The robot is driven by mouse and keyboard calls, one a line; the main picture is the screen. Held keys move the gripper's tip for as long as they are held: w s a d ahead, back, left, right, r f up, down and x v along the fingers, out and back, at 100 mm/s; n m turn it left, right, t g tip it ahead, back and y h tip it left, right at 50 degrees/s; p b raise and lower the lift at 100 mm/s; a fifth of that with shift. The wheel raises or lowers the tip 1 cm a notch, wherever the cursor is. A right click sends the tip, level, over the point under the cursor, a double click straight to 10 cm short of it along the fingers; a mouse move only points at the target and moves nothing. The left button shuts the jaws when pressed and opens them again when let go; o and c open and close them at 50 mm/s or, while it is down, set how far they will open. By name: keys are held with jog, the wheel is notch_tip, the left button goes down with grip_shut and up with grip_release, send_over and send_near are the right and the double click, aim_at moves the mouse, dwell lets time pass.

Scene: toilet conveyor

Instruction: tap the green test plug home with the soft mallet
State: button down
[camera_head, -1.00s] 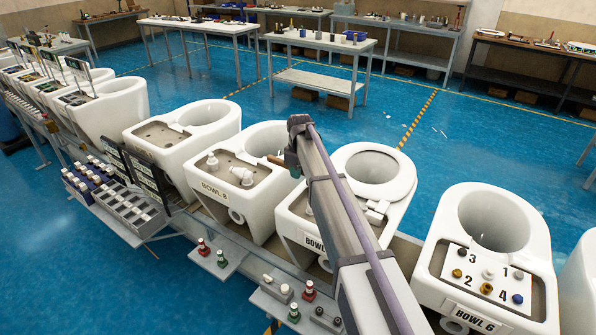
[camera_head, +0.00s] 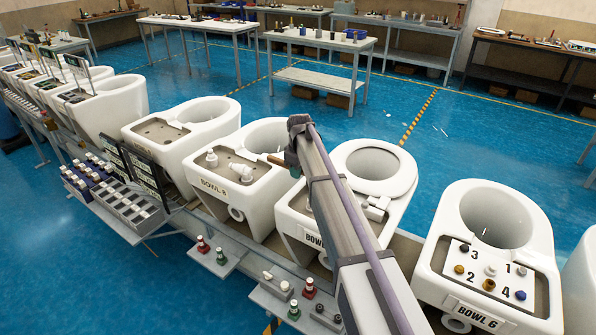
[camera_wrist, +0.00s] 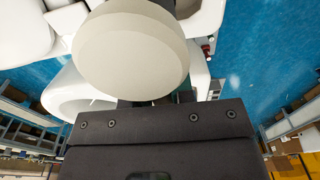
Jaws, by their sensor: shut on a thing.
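In the wrist view, a large round cream head, which looks like the soft mallet (camera_wrist: 130,55), fills the space just beyond my dark gripper (camera_wrist: 157,101). My gripper is shut on the mallet; the grasp itself is mostly hidden behind the head. In the head view, my gripper (camera_head: 290,158) is small and partly hidden by my arm, above the gap between bowl 8 (camera_head: 262,135) and bowl 7. A small brown part sticks out to its left. I cannot pick out a green test plug for certain; small green-and-red pieces (camera_head: 294,311) stand on the front shelves.
Bowl 7 (camera_head: 388,170) is partly behind my arm. Bowl 6 (camera_head: 535,225) stands to the right, with numbered coloured plugs on its deck. A parts rack (camera_head: 125,212) and small shelves line the front. Tables stand at the back across open blue floor.

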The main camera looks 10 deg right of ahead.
notch_tip(320, 180, down, 8)
jog(key=b, duration=0.8)
jog(key=shift+f, duration=0.15)
notch_tip(320, 180, up, 8)
jog(key=p, duration=0.7)
jog(key=shift+f, duration=0.35)
